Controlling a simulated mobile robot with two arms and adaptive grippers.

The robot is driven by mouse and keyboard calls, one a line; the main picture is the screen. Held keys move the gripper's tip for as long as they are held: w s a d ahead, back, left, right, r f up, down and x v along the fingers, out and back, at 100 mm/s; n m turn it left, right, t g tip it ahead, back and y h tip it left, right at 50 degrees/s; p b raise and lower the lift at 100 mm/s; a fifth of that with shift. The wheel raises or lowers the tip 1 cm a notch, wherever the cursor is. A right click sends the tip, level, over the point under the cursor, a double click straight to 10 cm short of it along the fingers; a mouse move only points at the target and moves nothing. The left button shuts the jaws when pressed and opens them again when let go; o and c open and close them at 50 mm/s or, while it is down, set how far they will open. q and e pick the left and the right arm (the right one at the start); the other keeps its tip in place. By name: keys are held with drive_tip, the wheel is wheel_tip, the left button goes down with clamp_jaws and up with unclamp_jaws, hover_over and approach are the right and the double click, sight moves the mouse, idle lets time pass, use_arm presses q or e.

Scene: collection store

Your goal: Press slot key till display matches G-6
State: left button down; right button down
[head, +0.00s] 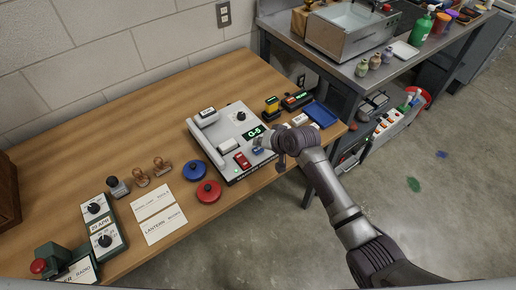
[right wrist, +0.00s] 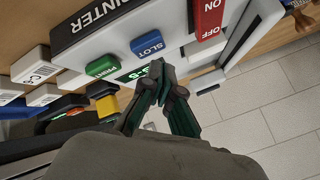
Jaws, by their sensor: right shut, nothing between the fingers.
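The label printer (head: 217,128) lies on the wooden table, its dark display (head: 254,131) lit with green characters that look like G-5. The blue SLOT key (right wrist: 147,43) is on the printer's front part, beside a green key (right wrist: 103,66). My right gripper (head: 263,142) reaches over the printer's right side, close to the blue key. In the right wrist view its fingertips (right wrist: 158,70) are shut and empty, just beside the blue key and partly over the display. I cannot tell whether they touch the key. My left gripper is not in view.
A red ON/OFF switch (right wrist: 208,18) is near the blue key. Small labelled blocks (head: 300,119), a yellow-topped stamp (head: 272,105) and a blue tray (head: 320,113) stand to the right. Blue (head: 194,170) and red (head: 208,191) round pads and paper cards (head: 164,225) lie left.

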sight(260, 150)
drive_tip(key=shift+f, duration=0.1)
idle(0.4)
drive_tip(key=shift+f, duration=0.3)
drive_tip(key=shift+f, duration=0.55)
idle(0.6)
drive_tip(key=shift+r, duration=0.1)
drive_tip(key=shift+r+p, duration=0.8)
drive_tip(key=shift+r, duration=0.05)
wheel_tip(260, 150, up, 5)
drive_tip(key=p, duration=0.5)
idle(0.3)
